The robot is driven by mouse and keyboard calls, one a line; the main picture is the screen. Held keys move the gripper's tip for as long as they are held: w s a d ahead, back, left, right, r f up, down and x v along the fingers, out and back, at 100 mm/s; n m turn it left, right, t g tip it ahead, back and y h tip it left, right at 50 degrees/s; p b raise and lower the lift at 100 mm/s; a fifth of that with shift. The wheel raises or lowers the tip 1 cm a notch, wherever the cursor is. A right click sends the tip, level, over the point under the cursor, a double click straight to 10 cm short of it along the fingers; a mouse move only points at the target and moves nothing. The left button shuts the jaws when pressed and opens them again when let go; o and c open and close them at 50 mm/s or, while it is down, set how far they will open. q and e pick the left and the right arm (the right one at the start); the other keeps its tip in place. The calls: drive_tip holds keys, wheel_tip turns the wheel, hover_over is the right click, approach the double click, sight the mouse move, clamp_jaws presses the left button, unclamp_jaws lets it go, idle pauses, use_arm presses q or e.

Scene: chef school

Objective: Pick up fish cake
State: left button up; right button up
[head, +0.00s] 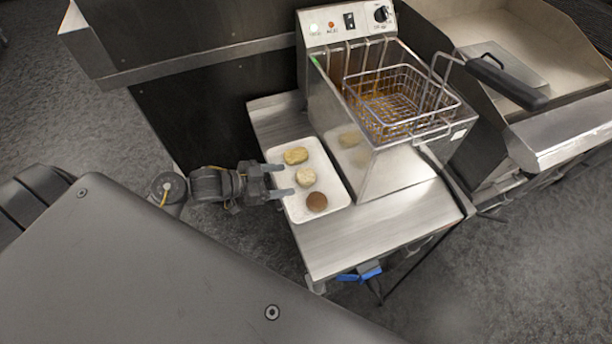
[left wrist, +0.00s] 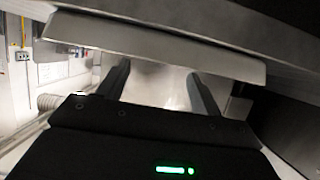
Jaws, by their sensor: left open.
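Three round patties lie in a row on a white tray (head: 335,203): a yellowish one (head: 295,155) at the back, a pale one (head: 305,177) in the middle and a dark brown one (head: 317,201) in front. I cannot tell for sure which is the fish cake. My left gripper (head: 288,180) comes in from the left over the tray's left edge. Its fingers are open and empty, pointing toward the pale patty. In the left wrist view, the two fingers (left wrist: 162,80) stand apart with a blurred pale surface beyond; no patty is clear there. My right gripper is not visible.
The tray rests on a steel counter (head: 380,225). A deep fryer (head: 395,172) with a wire basket (head: 400,100) stands close to the tray's right. The basket's black handle (head: 507,84) juts right. A dark panel and steel ledge (head: 200,58) lie behind. Bare counter is in front.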

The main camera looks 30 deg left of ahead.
sight(301, 177)
use_arm(q)
drive_tip(key=shift+x, duration=0.9)
drive_tip(key=x, duration=0.5)
drive_tip(key=shift+w+a+r, duration=0.1)
drive_tip(key=shift+a, duration=0.05)
drive_tip(key=shift+c, duration=0.5)
drive_tip(key=c, duration=0.7)
drive_tip(key=shift+o, duration=0.2)
